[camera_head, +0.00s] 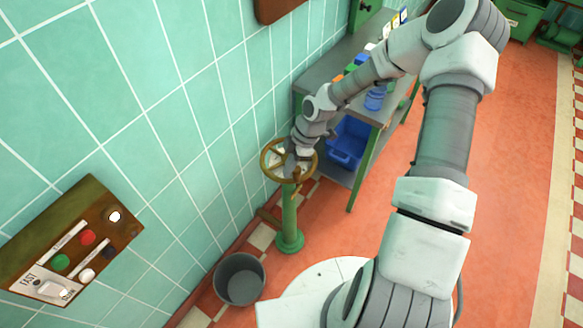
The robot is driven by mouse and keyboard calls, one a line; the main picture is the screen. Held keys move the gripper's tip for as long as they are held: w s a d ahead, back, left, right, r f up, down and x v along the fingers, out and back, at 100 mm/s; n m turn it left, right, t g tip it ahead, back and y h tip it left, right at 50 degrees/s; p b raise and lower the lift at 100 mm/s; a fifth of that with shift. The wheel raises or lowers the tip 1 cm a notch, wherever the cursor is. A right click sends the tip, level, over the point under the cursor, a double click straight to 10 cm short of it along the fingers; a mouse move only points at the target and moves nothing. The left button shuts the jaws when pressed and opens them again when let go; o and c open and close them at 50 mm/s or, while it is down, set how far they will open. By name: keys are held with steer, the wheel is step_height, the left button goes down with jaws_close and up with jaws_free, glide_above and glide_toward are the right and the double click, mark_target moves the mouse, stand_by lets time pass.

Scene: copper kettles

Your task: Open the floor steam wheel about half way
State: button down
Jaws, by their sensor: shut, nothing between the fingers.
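The floor steam wheel (264,166) is a brass-coloured spoked handwheel. It sits on top of a green pedestal post (289,217) that stands on the floor close to the tiled wall. My arm reaches down to it from the right. My gripper (291,169) is at the wheel, over its middle and right part, and is shut with nothing held. My wrist hides part of the rim and hub. I cannot tell whether the fingers touch the wheel or sit between its spokes, nor how far the wheel is turned.
A grey bucket (240,279) stands on the floor below the wheel. A metal workbench (309,85) with bottles, and a blue crate (348,142) on its lower shelf, stands behind the wheel. A wooden button panel (35,245) is on the left wall. The red floor (510,130) at right is clear.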

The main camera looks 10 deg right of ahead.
step_height(320, 180, up, 9)
steer(key=p, duration=0.1)
steer(key=shift+s+a+f+h+b, duration=0.5)
steer(key=shift+a+f+h+b, duration=1)
steer(key=shift+a+h, duration=2.7)
steer(key=shift+n+t, duration=0.4)
steer(key=b+x, duration=0.2)
steer(key=x, duration=0.7)
steer(key=shift+d+f, duration=0.1)
steer(key=shift+f, duration=0.3)
steer(key=shift+w+d+r, duration=0.1)
steer(key=shift+w+d, duration=0.05)
steer(key=shift+d, duration=0.45)
steer(key=shift+w+d+r, duration=0.1)
steer(key=shift+d+r, duration=0.05)
steer(key=shift+d, duration=0.45)
steer(key=shift+w+d, duration=0.1)
steer(key=shift+d, duration=0.45)
